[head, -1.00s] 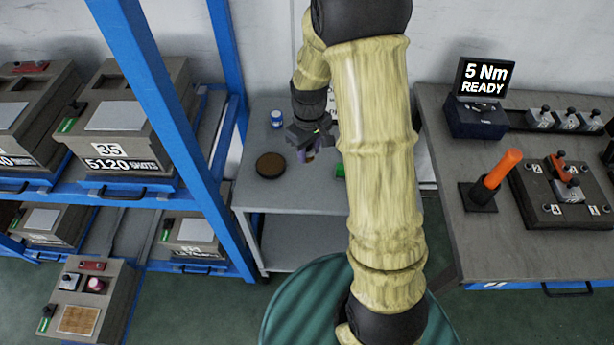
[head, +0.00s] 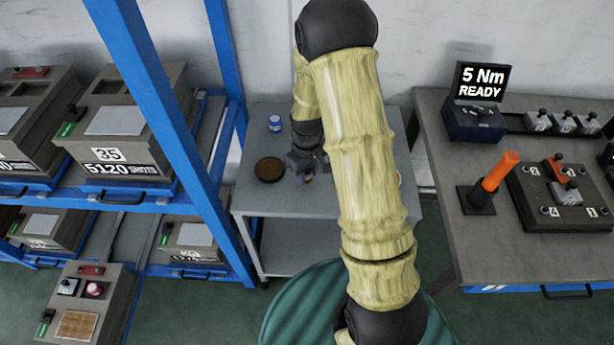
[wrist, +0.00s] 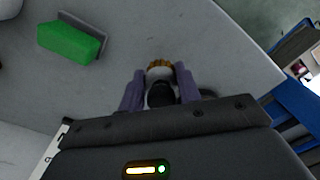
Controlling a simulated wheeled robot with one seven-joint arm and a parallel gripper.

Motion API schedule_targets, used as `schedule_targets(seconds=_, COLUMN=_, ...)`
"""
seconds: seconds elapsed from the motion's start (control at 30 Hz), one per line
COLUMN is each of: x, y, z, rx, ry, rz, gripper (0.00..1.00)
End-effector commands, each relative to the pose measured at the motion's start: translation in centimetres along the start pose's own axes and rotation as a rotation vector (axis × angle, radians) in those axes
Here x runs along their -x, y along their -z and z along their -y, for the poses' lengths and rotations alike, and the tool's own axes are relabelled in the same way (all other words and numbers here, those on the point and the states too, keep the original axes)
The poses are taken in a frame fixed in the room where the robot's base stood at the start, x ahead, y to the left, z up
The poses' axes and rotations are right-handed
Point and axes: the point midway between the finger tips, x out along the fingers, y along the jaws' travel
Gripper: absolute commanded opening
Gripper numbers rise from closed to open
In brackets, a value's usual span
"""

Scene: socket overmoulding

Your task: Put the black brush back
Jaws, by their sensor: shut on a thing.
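My gripper (head: 307,170) is over the small grey table in the head view, just right of a round brown-topped dish. In the wrist view my gripper (wrist: 161,86) has its two purple fingers closed on the black brush (wrist: 160,95). The brush has a black body, a pale collar and yellow-brown bristles that point away from the wrist. In the head view the brush is mostly hidden by the gripper. I cannot tell whether its bristles touch the table.
The dark dish (head: 269,169) and a blue-and-white jar (head: 275,123) stand on the grey table (head: 262,205). A green block (wrist: 70,42) on a grey base shows in the wrist view. A blue rack (head: 228,90) stands left; a workbench (head: 440,150) with an orange-handled tool stands right.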

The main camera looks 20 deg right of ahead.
Motion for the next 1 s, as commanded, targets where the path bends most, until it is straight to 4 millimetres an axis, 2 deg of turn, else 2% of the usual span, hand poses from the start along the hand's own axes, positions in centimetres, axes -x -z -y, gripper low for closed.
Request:
schedule_targets(seconds=0.03, x=-0.9, y=-0.1, z=0.0, rx=0.0, ry=0.002, rz=0.004, gripper=0.11)
schedule_targets(seconds=0.13, x=-2.0, y=-0.1, z=0.0, rx=0.0, ry=0.001, rz=0.003, gripper=0.11)
schedule_targets(seconds=0.57, x=-2.6, y=-0.1, z=-0.2, rx=-0.005, ry=0.0, rz=0.0, gripper=0.11)
schedule_targets(seconds=0.6, x=-2.5, y=-0.1, z=-0.2, rx=-0.006, ry=0.0, rz=0.0, gripper=0.41)
schedule_targets(seconds=0.67, x=-2.5, y=-0.1, z=-0.3, rx=-0.007, ry=0.0, rz=0.0, gripper=0.53)
schedule_targets(seconds=1.0, x=-2.3, y=0.0, z=-0.1, rx=-0.002, ry=0.0, rz=0.0, gripper=0.55)
